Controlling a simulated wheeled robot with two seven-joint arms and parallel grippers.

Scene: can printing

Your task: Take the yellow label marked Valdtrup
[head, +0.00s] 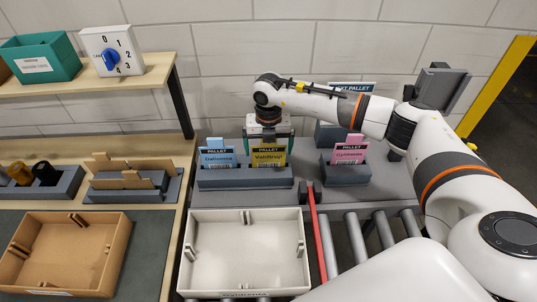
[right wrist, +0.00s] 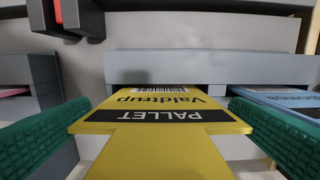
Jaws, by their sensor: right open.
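The yellow label marked Valdtrup (head: 270,158) stands in a slot of the grey label holder (head: 245,183), with its pallet heading and barcode showing. In the right wrist view the yellow label (right wrist: 160,130) reaches between the green finger pads of my right gripper (right wrist: 165,130). The fingers are spread on either side of it, with a gap visible at least on the right, and the label's lower end still sits at the grey holder (right wrist: 210,70). In the head view the right gripper (head: 268,133) is directly above and behind the label. My left gripper is not in view.
A blue label (head: 217,159) stands beside the yellow one in the same holder. A pink label (head: 349,152) stands in another holder to the right. An empty pale crate (head: 247,289) lies in front, beside a red rail (head: 317,235) and rollers. A brown tray (head: 65,250) is at left.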

